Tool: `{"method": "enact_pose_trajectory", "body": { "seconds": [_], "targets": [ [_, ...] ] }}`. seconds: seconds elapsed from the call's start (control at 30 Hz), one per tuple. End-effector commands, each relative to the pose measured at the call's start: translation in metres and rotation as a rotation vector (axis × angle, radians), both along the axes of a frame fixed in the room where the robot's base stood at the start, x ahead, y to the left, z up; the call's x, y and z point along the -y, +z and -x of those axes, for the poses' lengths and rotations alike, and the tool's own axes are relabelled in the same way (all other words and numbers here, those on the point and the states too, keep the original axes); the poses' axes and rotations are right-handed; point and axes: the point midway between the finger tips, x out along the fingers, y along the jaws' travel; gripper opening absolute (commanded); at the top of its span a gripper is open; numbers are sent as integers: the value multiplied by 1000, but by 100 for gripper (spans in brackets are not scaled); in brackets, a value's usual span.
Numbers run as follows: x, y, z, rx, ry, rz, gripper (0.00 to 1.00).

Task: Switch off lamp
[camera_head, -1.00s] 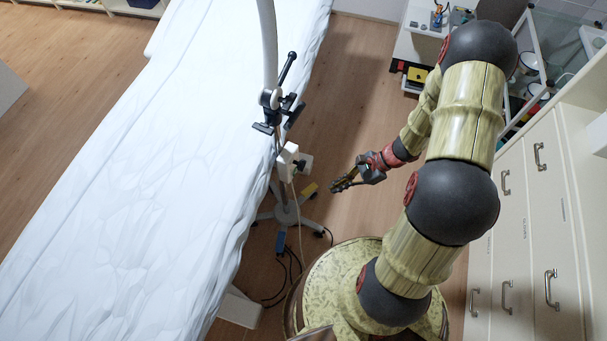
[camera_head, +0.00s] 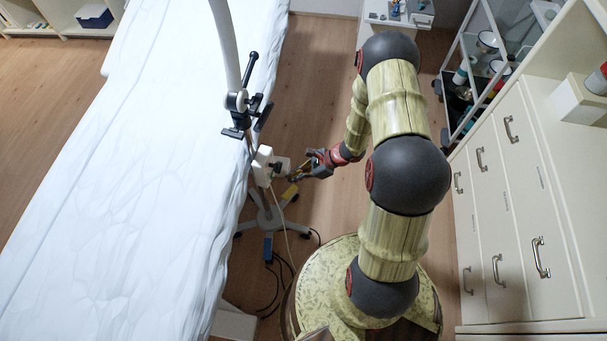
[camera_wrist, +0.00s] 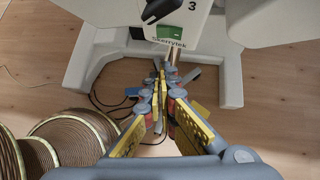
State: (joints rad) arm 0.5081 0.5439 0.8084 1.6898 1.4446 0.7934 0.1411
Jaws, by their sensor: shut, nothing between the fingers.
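The lamp stand has a grey pole (camera_head: 226,45) with a black clamp and lever (camera_head: 240,103), and a white box (camera_head: 263,166) lower down beside the couch. In the wrist view the box front (camera_wrist: 180,25) shows a black knob or switch (camera_wrist: 160,9), a "3" and a green label. The lamp head is out of view. My gripper (camera_head: 293,178) is at the right of the box, close to it. In the wrist view its yellow-padded fingers (camera_wrist: 165,80) are shut and empty, with tips just below the label. I cannot tell whether they touch the box.
The white-covered couch (camera_head: 150,190) fills the left side. The wheeled stand base (camera_head: 272,220) and dark cables (camera_head: 275,285) are on the wooden floor below. White drawers (camera_head: 515,200) and a glass-shelved trolley (camera_head: 480,75) stand at the right. Some floor is free between couch and drawers.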

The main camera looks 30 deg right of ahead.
Motion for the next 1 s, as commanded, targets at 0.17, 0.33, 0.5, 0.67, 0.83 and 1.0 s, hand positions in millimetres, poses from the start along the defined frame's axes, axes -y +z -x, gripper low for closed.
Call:
{"method": "enact_pose_trajectory", "body": {
  "seconds": [0.17, 0.33, 0.5, 0.67, 0.83, 1.0],
  "targets": [
    [-23, -4, -13, 1, 4, 2, 0],
    [-35, -3, -19, 1, 0, 2, 0],
    [-37, -2, -20, 0, -1, 1, 0],
    [-37, -2, -20, 0, -1, 1, 0],
    [-41, -2, -20, 1, 1, 1, 0],
    [-53, -3, -19, 2, 1, 0, 0]
  ]
}}
